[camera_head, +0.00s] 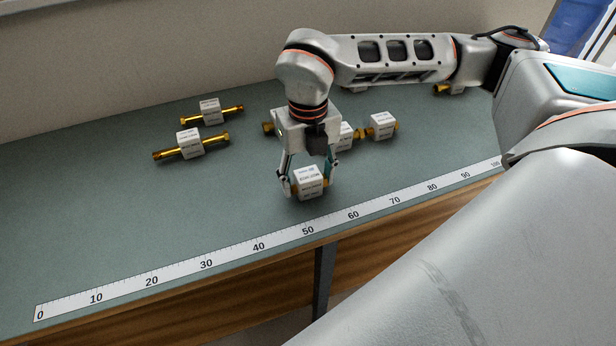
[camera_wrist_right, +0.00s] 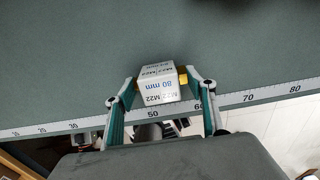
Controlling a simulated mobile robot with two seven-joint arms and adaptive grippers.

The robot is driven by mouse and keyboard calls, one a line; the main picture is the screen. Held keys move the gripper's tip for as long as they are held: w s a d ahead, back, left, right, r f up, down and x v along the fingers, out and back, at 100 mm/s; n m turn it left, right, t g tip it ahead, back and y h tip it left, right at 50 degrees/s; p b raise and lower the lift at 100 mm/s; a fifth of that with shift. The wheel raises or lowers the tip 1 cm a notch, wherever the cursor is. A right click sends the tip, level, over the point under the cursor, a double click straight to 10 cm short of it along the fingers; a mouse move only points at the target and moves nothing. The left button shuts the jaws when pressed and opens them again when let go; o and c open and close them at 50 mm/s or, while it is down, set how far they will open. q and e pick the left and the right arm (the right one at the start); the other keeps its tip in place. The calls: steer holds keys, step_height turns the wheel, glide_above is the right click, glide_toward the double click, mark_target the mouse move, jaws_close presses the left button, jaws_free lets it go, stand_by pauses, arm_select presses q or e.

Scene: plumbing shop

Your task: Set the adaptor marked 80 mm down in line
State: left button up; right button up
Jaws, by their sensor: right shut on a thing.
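The adaptor marked 80 mm (camera_wrist_right: 158,86) is a white block with brass ends, and its label reads M22 in the right wrist view. My right gripper (camera_wrist_right: 160,98) is shut on it, one finger at each side. In the head view, the held adaptor (camera_head: 311,182) is low over the bench, just behind the ruler near its 50 mark. I cannot tell whether it touches the bench top. My right gripper (camera_head: 309,180) points downward there, and its fingers partly cover the brass ends. My left gripper is not in view.
Two longer adaptors (camera_head: 188,143) (camera_head: 210,111) lie at the left. Another adaptor (camera_head: 382,125) and a partly hidden one (camera_head: 346,136) lie behind my gripper. A ruler strip (camera_head: 180,272) runs along the front edge of the green bench (camera_head: 90,215). The bench's front left is clear.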

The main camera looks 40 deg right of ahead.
mark_target(308, 174)
steer(key=shift+f, duration=0.2)
steer(key=o, duration=1.2)
steer(key=shift+c, duration=0.2)
steer(key=shift+r, duration=0.1)
step_height(308, 174, up, 12)
steer(key=p, duration=0.1)
steer(key=shift+r, duration=0.15)
